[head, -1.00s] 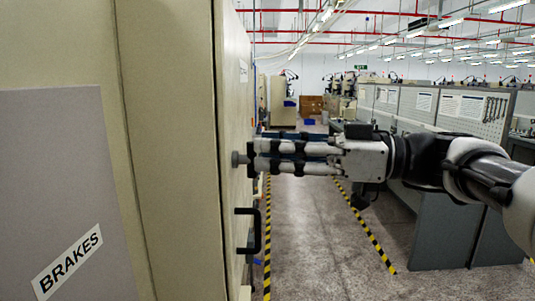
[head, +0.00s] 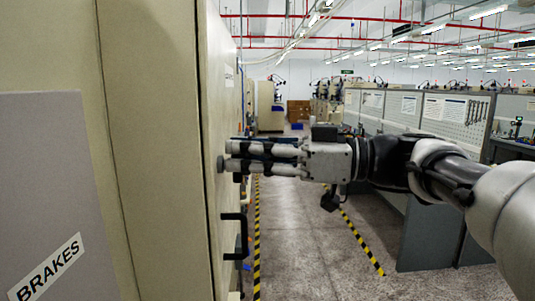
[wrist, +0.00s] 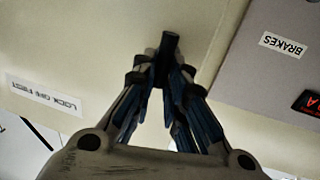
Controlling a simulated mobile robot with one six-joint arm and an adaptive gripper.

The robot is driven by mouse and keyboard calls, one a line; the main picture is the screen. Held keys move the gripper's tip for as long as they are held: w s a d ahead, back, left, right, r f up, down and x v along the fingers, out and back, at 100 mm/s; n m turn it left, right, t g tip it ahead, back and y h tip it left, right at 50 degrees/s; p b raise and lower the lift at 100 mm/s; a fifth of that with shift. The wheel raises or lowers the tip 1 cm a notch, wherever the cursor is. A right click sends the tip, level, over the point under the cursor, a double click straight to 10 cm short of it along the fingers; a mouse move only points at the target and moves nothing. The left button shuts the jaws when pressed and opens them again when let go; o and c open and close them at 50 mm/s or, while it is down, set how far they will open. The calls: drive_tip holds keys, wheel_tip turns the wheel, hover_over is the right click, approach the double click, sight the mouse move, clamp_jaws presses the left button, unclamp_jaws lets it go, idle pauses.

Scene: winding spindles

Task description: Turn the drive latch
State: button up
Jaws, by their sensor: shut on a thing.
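The drive latch (head: 220,163) is a small dark knob standing out from the side face of the beige cabinet in the head view. In the wrist view its dark end (wrist: 170,42) shows at the fingertips. My gripper (head: 232,157) comes in level from the right, its fingers reaching the cabinet face. In the wrist view my gripper (wrist: 160,72) has its fingertips drawn together around the latch. It is shut on the latch, and the fingers hide part of it.
The beige cabinet (head: 155,150) fills the left, with a "BRAKES" label (head: 45,268). A black pull handle (head: 243,235) juts out below my gripper. Grey workbenches (head: 430,235) stand at right. The floor aisle (head: 305,230) between striped lines is clear.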

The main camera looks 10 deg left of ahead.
clamp_jaws()
drive_tip(key=m+p, duration=0.2)
drive_tip(key=w+m+h+p, duration=0.1)
drive_tip(key=m+p, duration=0.2)
drive_tip(key=m+g+p, duration=0.1)
drive_tip(key=m+p, duration=0.1)
drive_tip(key=m, duration=0.1)
drive_tip(key=shift+w+a+h, duration=0.15)
drive_tip(key=shift+w+h, duration=0.05)
drive_tip(key=shift+h, duration=0.1)
drive_tip(key=m+p, duration=0.2)
drive_tip(key=m+g+p, duration=0.1)
drive_tip(key=m+p, duration=0.1)
drive_tip(key=p, duration=0.1)
drive_tip(key=shift+w+f+h+p, duration=0.15)
drive_tip(key=shift+w+h+p, duration=0.05)
drive_tip(key=shift+h+p, duration=0.1)
drive_tip(key=m+p, duration=0.2)
drive_tip(key=p, duration=0.1)
drive_tip(key=shift+f+m+g, duration=0.25)
drive_tip(key=shift+m+g, duration=0.05)
drive_tip(key=shift+w+f+m+g+p, duration=0.1)
drive_tip(key=shift+f+m+g+p, duration=0.3)
drive_tip(key=shift+p, duration=0.55)
drive_tip(key=shift+r, duration=0.1)
